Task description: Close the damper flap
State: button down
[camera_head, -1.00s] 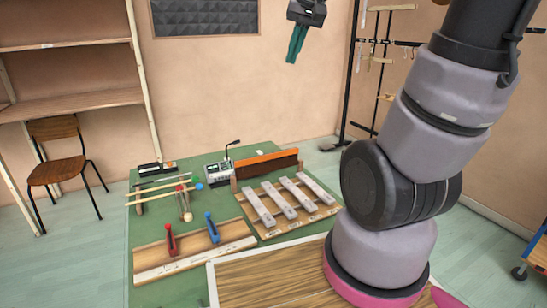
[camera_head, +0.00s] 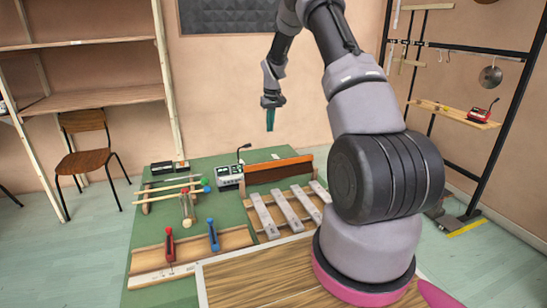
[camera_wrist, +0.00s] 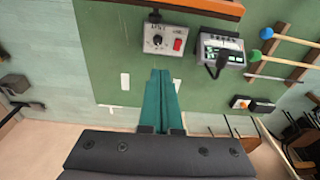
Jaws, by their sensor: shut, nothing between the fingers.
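The damper flap (camera_head: 279,169) is a long board with an orange top edge and a dark reddish face. It stands raised behind the row of pale metal bars (camera_head: 283,213) on their wooden frame. In the wrist view part of its orange edge (camera_wrist: 205,5) shows at the top. My gripper (camera_head: 270,129), with teal fingers, hangs in the air above and behind the flap, apart from it. The fingers also show in the wrist view (camera_wrist: 161,72), shut together and empty, pointing toward a grey box with a knob and red switch (camera_wrist: 166,40).
A small mixer with a gooseneck (camera_head: 229,176) stands left of the flap. Mallets (camera_head: 180,190) rest on a wooden rack further left. Red and blue clamps (camera_head: 213,235) stand on a wooden board in front.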

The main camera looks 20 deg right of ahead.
aim_at(279, 169)
jog(key=f, duration=0.4)
jog(key=w+f, duration=0.1)
jog(key=f, duration=0.8)
jog(key=shift+w+d+f, duration=0.25)
jog(key=shift+w+f, duration=0.05)
jog(key=shift+f, duration=0.05)
jog(key=shift+s+d+f, duration=0.1)
jog(key=shift+s+f, duration=0.1)
jog(key=shift+s, duration=0.05)
jog(key=shift+s+r, duration=0.25)
jog(key=shift+s, duration=0.6)
jog(key=shift+s+r, duration=0.25)
jog(key=shift+s, duration=0.55)
